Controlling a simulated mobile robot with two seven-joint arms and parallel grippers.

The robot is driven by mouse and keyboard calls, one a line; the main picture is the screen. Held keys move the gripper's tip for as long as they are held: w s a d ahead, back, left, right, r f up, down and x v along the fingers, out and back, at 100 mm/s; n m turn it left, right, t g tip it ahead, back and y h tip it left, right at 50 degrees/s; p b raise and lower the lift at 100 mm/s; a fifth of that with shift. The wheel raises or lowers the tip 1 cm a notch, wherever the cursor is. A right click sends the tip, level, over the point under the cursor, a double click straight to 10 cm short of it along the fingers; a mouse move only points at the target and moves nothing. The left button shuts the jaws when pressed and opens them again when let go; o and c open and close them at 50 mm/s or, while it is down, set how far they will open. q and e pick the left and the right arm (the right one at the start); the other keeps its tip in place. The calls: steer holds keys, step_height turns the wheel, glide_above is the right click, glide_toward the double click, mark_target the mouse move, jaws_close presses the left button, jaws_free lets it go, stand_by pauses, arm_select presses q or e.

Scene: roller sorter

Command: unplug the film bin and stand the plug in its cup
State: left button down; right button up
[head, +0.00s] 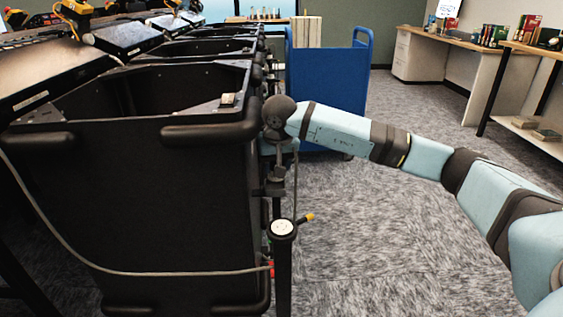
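The large black bin (130,215) in the foreground appears to be the film bin. A grey cable (130,271) loops across its front to a small red piece (271,268), perhaps the plug, beside a dark post. The post has a round white top (282,227) and a yellow-orange piece (307,217) at its side. I cannot tell which part is the cup. My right arm reaches in from the right to the bin's right corner. My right gripper (275,185) seems to point down there; its fingers are unclear. My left gripper is out of view.
More black bins (205,47) stand in a row behind. A blue cart (328,75) stands beyond my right arm. Desks (470,50) with books line the right side. The carpet (390,245) right of the post is clear.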

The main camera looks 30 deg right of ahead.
steer(key=shift+w+a+r, duration=0.15)
steer(key=shift+w+a, duration=0.05)
steer(key=shift+w, duration=0.15)
